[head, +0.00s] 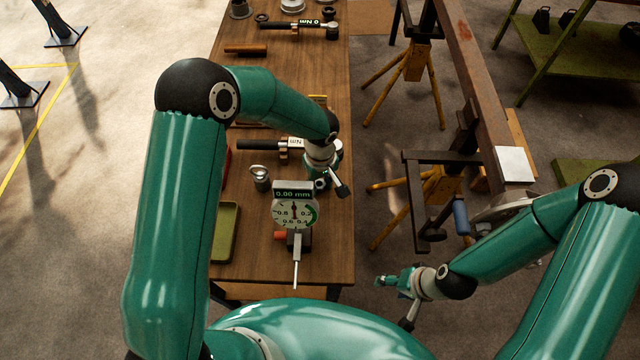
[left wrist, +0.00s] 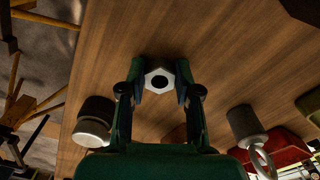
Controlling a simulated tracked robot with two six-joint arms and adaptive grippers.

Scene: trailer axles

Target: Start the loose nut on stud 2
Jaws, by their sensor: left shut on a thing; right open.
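The loose nut is a pale hexagonal nut with a dark hole (left wrist: 149,80), seen in the left wrist view between the fingertips of my left gripper (left wrist: 158,84). The gripper is shut on it, with wood tabletop behind. In the head view my left gripper (head: 322,183) is over the bench, mostly hidden by its own wrist. My right gripper (head: 392,280) is open and seems empty, low to the right of the bench. A round metal hub (head: 505,206) shows at the right, partly behind my right arm. I cannot make out stud 2.
A dial gauge reading 0.00 mm (head: 295,213) stands on the wooden bench (head: 325,248). A torque wrench (head: 270,145), a green tray (head: 226,232) and small metal parts lie nearby. The rusty beam (head: 478,80) and yellow stands (head: 418,72) are right of the bench, with floor between.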

